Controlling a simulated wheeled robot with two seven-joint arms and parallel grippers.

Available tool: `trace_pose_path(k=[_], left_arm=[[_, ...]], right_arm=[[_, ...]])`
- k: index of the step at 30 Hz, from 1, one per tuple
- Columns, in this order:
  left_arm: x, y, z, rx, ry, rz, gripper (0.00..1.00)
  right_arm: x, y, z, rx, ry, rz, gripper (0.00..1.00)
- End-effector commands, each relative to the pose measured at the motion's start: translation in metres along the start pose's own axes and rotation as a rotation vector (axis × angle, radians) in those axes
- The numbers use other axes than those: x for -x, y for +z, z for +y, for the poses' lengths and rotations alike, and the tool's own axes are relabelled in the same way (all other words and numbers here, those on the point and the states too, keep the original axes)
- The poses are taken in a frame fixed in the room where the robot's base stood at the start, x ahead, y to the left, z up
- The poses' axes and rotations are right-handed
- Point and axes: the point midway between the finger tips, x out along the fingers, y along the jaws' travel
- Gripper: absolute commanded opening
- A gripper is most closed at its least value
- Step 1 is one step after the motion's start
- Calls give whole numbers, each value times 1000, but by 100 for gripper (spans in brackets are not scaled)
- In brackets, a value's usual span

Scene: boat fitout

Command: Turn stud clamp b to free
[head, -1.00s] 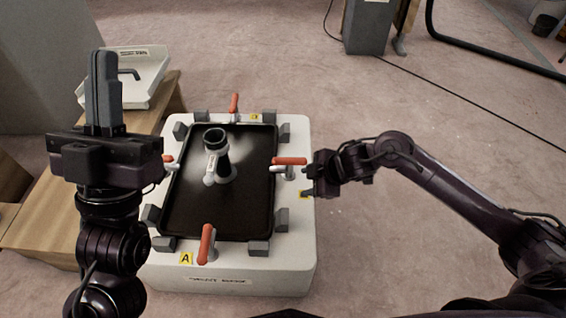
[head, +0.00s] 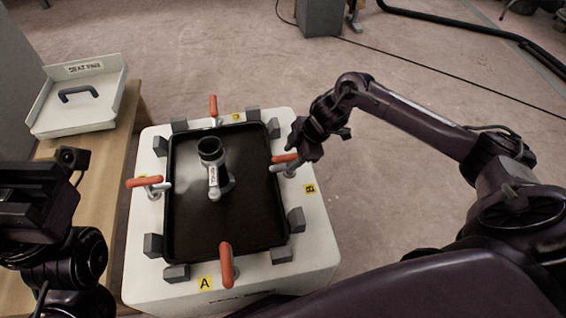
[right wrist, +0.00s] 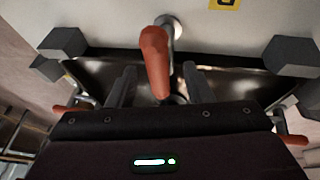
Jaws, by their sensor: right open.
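Stud clamp B, with its orange handle (head: 284,158) and grey metal post, stands at the right edge of the black tray (head: 245,215), beside the yellow B label (head: 310,189). Its handle lies roughly level, pointing toward the tray. My right gripper (head: 304,146) is open just above and behind this clamp. In the right wrist view the orange handle (right wrist: 154,62) shows between the two spread fingers of my right gripper (right wrist: 160,85); I cannot tell whether they touch it. My left gripper (head: 30,210) is cut off at the left edge, its fingers not clear.
Similar orange-handled clamps stand at the front (head: 226,265), left (head: 145,182) and back (head: 213,107) of the tray, with grey blocks around it. A dark-topped fitting (head: 211,150) stands in the tray. A white handled panel (head: 80,105) lies on the wooden bench (head: 122,150).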

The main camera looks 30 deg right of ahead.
Motion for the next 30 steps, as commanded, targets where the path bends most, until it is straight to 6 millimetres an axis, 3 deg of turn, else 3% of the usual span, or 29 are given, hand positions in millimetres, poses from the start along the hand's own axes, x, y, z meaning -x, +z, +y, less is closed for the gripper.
trace_pose_path(k=[1,7,18,27,30], left_arm=[[6,0,1,-1,3,8,0],[2,-2,3,-5,19,38,0],[-2,-2,4,-6,24,44,0],[-2,-2,4,-6,25,45,0],[-3,-2,4,-6,25,45,0]], right_arm=[[-14,1,-1,0,0,2,46],[-37,0,0,1,1,0,46],[-42,0,0,1,2,0,46],[-42,0,1,1,4,0,8],[-41,0,2,-1,6,0,7]])
